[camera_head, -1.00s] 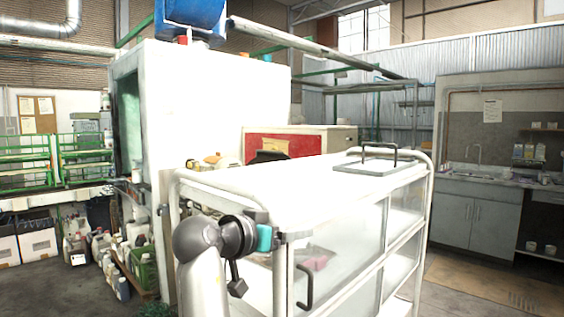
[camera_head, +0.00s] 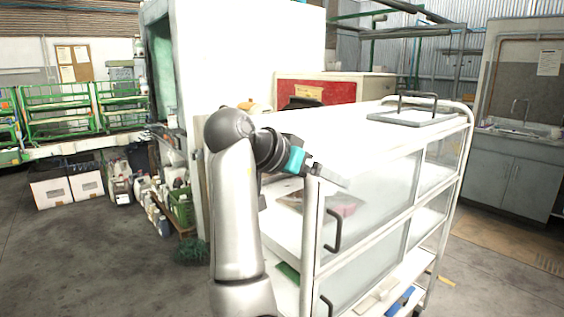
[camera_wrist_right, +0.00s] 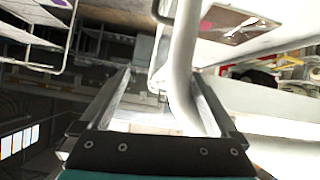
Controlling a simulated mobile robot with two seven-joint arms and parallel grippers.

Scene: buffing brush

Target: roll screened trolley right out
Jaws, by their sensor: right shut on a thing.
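The white screened trolley (camera_head: 360,132) stands right of centre in the head view, with a white tubular frame, clear side panels and black pull handles (camera_head: 333,231). A grey plate with a black handle (camera_head: 412,117) lies on its top. A pinkish item (camera_head: 342,209) shows behind the upper panel. My right gripper (camera_head: 333,178), with a teal band, is at the trolley's near upper corner. In the right wrist view its jaws (camera_wrist_right: 165,95) are either side of a white tube (camera_wrist_right: 182,75), shut on this trolley rail. My left gripper is not in view.
A tall white booth (camera_head: 240,60) and a red-fronted box (camera_head: 315,90) stand behind the trolley. Bottles and a green crate (camera_head: 181,207) line the floor at left. A sink cabinet (camera_head: 515,180) stands at right. Grey floor (camera_head: 110,265) is clear at front left.

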